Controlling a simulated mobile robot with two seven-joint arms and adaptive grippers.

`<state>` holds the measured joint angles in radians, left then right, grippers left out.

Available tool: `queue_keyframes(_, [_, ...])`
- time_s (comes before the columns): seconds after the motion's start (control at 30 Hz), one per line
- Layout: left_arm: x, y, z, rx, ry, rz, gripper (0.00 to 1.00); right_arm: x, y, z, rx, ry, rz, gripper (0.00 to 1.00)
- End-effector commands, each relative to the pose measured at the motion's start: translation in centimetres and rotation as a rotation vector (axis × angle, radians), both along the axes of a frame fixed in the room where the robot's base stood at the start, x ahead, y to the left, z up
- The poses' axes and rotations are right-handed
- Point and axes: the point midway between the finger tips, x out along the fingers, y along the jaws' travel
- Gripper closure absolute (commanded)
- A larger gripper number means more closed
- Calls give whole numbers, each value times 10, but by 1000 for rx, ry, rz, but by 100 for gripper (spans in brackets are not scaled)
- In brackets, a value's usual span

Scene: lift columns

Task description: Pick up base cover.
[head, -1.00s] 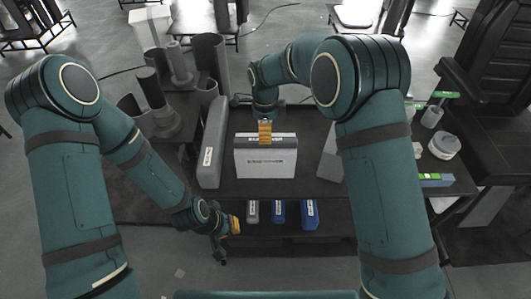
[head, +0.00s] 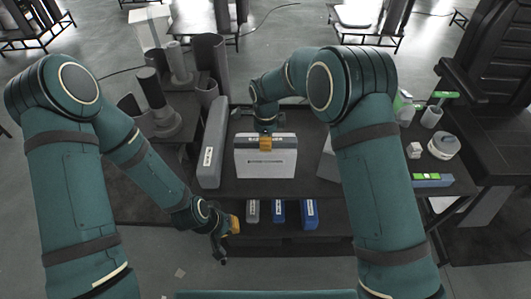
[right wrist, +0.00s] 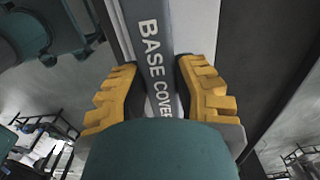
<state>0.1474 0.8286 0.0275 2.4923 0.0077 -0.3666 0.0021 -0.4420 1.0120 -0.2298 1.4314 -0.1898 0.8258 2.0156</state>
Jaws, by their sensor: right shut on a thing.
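The base cover (head: 265,163) is a light grey, box-like panel with a dark top edge. It stands upright on the dark table in the head view. Its top edge carries the words BASE COVER in the right wrist view (right wrist: 153,50). My right gripper (head: 266,143) is at the middle of that top edge, its yellow fingers on either side. In the right wrist view the gripper (right wrist: 160,95) is shut on the edge. My left gripper (head: 235,224) is low at the left, in front of the lower shelf and away from the cover. Its finger gap is too small to tell.
A tall grey part (head: 213,145) stands close to the left of the cover. A grey part (head: 328,160) is to its right, partly behind my right arm. Small grey and blue boxes (head: 278,211) sit on the lower shelf. Grey cylinders (head: 209,62) stand at back left.

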Motion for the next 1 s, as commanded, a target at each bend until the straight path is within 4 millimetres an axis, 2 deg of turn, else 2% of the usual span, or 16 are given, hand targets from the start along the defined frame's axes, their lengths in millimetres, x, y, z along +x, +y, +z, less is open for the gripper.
queue_keyframes(0.37, [0,0,0,0,0,0,100,0,0,4,0,1,0,100])
queue_keyframes(0.8, [0,0,-1,0,0,0,100,0,1,81,2,-2,0,100])
queue_keyframes(1.0, [0,0,3,0,0,0,100,0,0,101,1,1,0,100])
